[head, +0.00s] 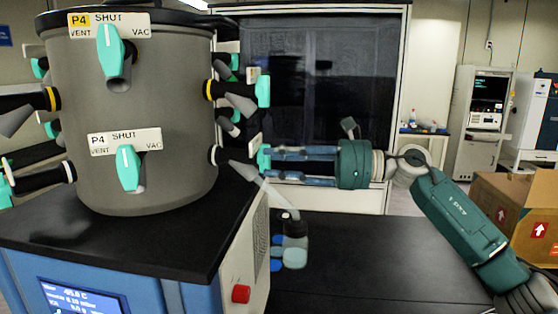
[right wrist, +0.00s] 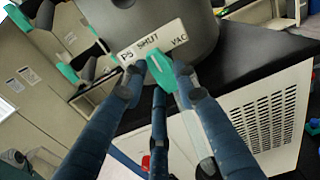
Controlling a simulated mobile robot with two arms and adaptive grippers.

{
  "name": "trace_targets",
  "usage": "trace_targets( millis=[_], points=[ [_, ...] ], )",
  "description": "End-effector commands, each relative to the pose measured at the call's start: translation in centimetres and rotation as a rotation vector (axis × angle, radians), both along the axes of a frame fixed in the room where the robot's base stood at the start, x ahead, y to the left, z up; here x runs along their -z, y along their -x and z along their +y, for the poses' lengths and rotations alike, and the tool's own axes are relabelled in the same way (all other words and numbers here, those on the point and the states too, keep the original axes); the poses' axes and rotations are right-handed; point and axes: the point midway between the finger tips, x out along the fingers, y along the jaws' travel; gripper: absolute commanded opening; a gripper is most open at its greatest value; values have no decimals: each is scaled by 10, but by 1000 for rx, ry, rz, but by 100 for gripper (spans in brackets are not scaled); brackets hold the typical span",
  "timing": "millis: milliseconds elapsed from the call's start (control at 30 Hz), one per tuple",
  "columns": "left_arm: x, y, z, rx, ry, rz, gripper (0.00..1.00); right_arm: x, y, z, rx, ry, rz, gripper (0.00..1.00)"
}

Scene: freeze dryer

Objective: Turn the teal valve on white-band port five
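The teal valve (right wrist: 161,72) of port five shows in the right wrist view below a white label (right wrist: 153,42) reading P5, SHUT and VAC. Part of the label is hidden by a finger. In the head view this valve (head: 263,158) is seen edge-on, at the lower right of the grey drum, beyond a port with a white band (head: 214,155). My right gripper (head: 277,165) reaches it from the right; it also shows in the right wrist view (right wrist: 158,82). Its blue fingers are spread around the handle, with a gap beside the left finger. My left gripper is not in view.
The grey drum (head: 130,95) carries other teal valves, including a yellow-band one (head: 263,91) above the gripper. A bottle (head: 295,245) with blue items beside it stands on the dark bench (head: 370,260) below. A cardboard box (head: 510,205) is at right.

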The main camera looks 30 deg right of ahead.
Motion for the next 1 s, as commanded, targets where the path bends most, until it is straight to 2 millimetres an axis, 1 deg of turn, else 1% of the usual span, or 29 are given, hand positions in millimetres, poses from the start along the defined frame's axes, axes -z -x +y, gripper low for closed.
trace_targets(
  millis=[33, 100, 367, 567, 767, 1000],
  points=[
    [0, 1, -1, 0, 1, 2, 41, 0, 0, 0, 0, 0, 0, 14],
    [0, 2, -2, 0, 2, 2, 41, 0, 0, 0, 1, 0, 0, 0],
    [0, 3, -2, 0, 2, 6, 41, -1, 0, -1, 1, -8, 11, 0],
    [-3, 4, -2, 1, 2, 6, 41, -2, 0, -1, 2, -53, 70, 0],
    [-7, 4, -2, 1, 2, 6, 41, -3, 0, -1, 3, -142, 188, 0],
    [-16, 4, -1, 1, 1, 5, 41, -6, 0, -1, 2, -278, 368, 0]
  ],
)
